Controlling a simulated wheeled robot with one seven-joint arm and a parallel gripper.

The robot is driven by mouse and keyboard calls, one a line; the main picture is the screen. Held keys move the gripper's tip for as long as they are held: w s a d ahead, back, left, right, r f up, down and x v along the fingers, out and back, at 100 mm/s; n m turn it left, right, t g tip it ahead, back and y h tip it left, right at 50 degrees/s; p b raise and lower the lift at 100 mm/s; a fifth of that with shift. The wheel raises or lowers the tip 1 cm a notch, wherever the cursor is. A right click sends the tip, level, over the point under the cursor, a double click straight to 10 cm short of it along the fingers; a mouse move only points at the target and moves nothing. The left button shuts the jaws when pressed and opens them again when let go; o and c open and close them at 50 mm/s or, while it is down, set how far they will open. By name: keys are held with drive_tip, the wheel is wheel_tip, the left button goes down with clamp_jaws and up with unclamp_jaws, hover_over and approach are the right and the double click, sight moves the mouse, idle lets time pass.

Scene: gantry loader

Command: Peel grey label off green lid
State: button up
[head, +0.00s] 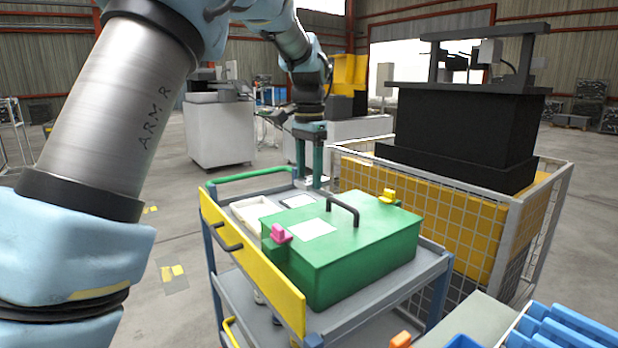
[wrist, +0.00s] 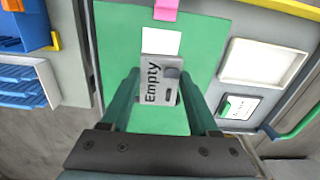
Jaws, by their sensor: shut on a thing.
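The green lid (head: 375,215) tops a green box on a cart, with a black handle (head: 343,208), a pink latch (head: 279,233) and a yellow latch (head: 387,196). My gripper (head: 315,178) is beyond the lid's far edge in the head view, pointing down. In the wrist view my gripper (wrist: 161,92) is shut on the grey label (wrist: 152,75), which reads "Empty". The label appears to be in the air, apart from the lid. A bare white patch (wrist: 162,42) shows on the lid (wrist: 210,40) behind it, partly hidden by the label.
A white tray (wrist: 262,62) and a small card with a green mark (wrist: 240,107) lie on the cart beside the box. Blue racks (head: 565,335) are at the lower right.

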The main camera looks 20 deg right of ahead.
drive_tip(key=shift+r+p, duration=1.2)
drive_tip(key=shift+r, duration=0.2)
drive_tip(key=shift+f, duration=0.1)
